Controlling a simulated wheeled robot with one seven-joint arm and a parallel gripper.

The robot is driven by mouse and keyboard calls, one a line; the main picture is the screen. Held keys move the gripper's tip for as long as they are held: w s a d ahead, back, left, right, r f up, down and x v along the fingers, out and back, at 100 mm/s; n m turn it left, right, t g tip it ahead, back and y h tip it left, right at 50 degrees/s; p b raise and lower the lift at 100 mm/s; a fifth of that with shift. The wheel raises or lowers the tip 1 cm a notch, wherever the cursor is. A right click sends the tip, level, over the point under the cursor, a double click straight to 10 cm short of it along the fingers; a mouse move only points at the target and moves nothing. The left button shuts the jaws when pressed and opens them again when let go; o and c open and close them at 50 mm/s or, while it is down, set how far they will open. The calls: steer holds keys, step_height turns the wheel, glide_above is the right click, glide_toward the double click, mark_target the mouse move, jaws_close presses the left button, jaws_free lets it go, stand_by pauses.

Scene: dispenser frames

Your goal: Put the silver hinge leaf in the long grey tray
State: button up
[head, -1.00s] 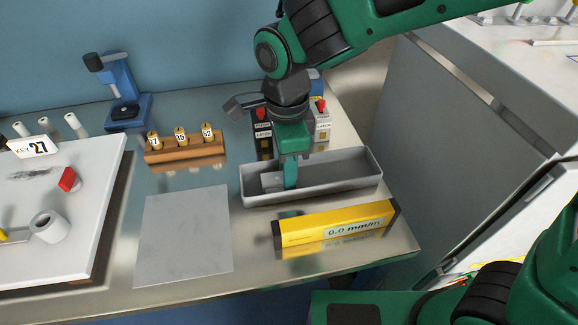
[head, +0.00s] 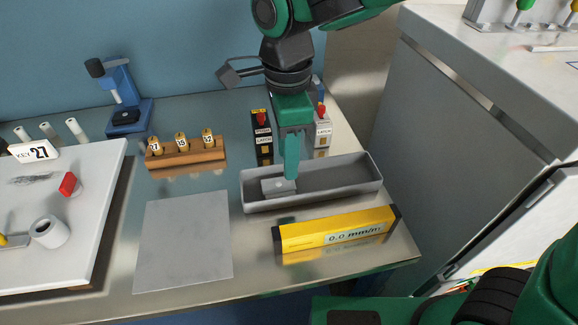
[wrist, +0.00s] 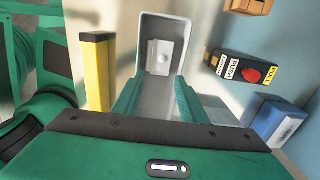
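The silver hinge leaf (head: 279,187) lies in the left end of the long grey tray (head: 340,192), on its floor. In the wrist view the leaf (wrist: 159,57) shows as a pale plate with a round spot, inside the tray (wrist: 180,28). My gripper (head: 291,172) is just above the tray, over its left half. In the wrist view its two green fingers stand apart with nothing between them (wrist: 157,95), so it is open and empty, clear of the leaf.
A yellow level (head: 335,231) lies in front of the tray. Two latch blocks with red knobs (head: 262,135) stand behind it. A wooden rack (head: 187,157) with numbered brass pieces and a bare grey mat (head: 184,240) are to the left. A blue stand (head: 122,95) is further back.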

step_height(320, 180, up, 6)
steer(key=shift+f, duration=0.15)
steer(key=shift+s, duration=0.1)
stand_by(0.5)
